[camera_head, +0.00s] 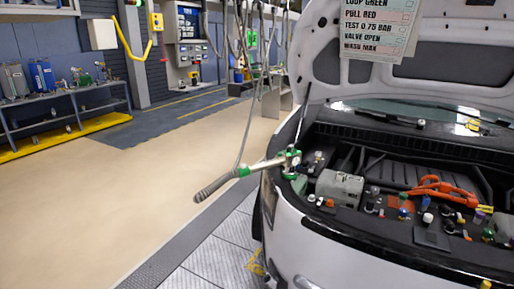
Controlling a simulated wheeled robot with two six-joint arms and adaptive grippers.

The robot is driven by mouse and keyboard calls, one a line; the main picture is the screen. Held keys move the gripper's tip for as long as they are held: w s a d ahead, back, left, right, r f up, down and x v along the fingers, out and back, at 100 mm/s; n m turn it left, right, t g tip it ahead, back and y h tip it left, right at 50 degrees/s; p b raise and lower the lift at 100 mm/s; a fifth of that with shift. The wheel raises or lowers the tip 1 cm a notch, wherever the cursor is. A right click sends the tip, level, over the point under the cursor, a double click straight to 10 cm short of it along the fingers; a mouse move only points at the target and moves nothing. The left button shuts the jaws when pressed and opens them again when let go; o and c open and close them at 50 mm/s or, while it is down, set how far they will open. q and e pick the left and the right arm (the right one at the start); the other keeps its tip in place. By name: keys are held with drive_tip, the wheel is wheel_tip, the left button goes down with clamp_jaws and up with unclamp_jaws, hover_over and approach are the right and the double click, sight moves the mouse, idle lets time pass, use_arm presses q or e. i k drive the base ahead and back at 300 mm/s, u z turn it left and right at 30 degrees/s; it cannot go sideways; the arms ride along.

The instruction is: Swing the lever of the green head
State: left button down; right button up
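The green head (290,160) sits at the left edge of the car's open engine bay, above a pale green part (298,184). A long metal bar (262,166) runs from it to the lower left, with a green collar (242,171) and a dark grey ribbed grip (215,186) at its end. The bar and grip stick out past the car's side over the floor. I cannot tell whether this bar is the lever or a separate handle. A thin hose hangs down to the collar. Neither of my grippers is in view.
The raised hood (335,60) carries a hanging sign (378,25). An orange-red part (440,191), a grey unit (339,188) and several coloured caps fill the bay. A bench (70,104) stands far left. The floor (130,195) left of the car is clear.

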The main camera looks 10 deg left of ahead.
sight(291, 148)
drive_tip(key=u, duration=0.5)
drive_tip(key=i, duration=1.75)
drive_tip(key=z, duration=0.65)
